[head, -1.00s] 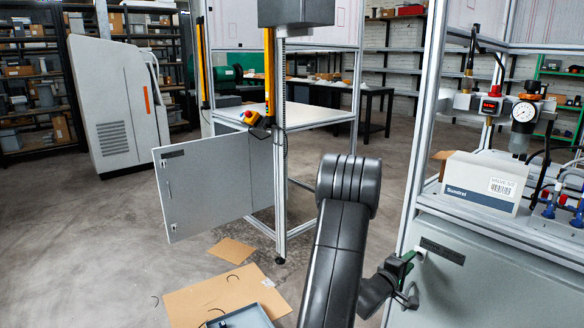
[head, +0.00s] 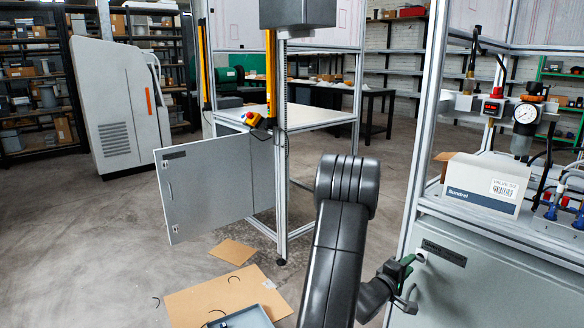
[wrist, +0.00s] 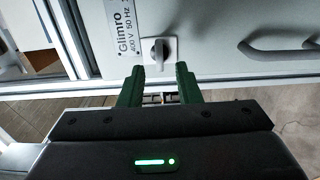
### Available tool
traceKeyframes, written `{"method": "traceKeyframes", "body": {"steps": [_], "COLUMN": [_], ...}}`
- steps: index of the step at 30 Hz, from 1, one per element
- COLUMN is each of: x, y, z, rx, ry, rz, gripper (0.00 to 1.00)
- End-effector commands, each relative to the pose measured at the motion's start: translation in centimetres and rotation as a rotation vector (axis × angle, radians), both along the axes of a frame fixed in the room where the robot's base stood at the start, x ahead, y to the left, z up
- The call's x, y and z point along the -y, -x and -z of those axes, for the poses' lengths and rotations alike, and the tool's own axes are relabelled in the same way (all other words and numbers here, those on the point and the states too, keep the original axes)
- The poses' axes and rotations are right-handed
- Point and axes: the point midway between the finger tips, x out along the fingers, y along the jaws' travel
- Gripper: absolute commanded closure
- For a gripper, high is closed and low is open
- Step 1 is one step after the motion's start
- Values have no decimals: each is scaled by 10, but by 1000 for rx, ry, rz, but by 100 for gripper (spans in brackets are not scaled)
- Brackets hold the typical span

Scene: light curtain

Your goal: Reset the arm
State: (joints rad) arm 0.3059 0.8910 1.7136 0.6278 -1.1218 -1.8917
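My gripper (head: 407,268) is at the front of the grey cabinet (head: 490,285) on the right in the head view. In the wrist view its two green fingers (wrist: 158,85) are apart, with nothing between them that I can make out as held. A grey rotary knob (wrist: 157,52) on a pale square plate lies just beyond the fingertips, roughly centred on the gap. The knob appears clear of the fingers, though exact contact is hard to judge. A nameplate (wrist: 126,22) reading "Glimro 400 V 50 Hz" is to the left of the knob.
A curved handle (wrist: 280,48) is right of the knob in the wrist view. A white box (head: 486,183) and a gauge (head: 526,113) stand above the cabinet. A grey door (head: 205,188) hangs open at left. Cardboard (head: 228,298) and a tray (head: 243,318) lie on the floor.

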Motion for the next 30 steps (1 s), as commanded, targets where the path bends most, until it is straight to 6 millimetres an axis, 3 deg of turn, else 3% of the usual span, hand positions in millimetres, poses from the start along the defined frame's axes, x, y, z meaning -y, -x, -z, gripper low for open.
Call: {"method": "traceKeyframes", "body": {"steps": [15,30], "x": [-79,5], "y": [67,-3], "z": [0,0], "rx": [-1,1], "ry": [0,0], "rz": [-3,3], "gripper": [69,69]}}
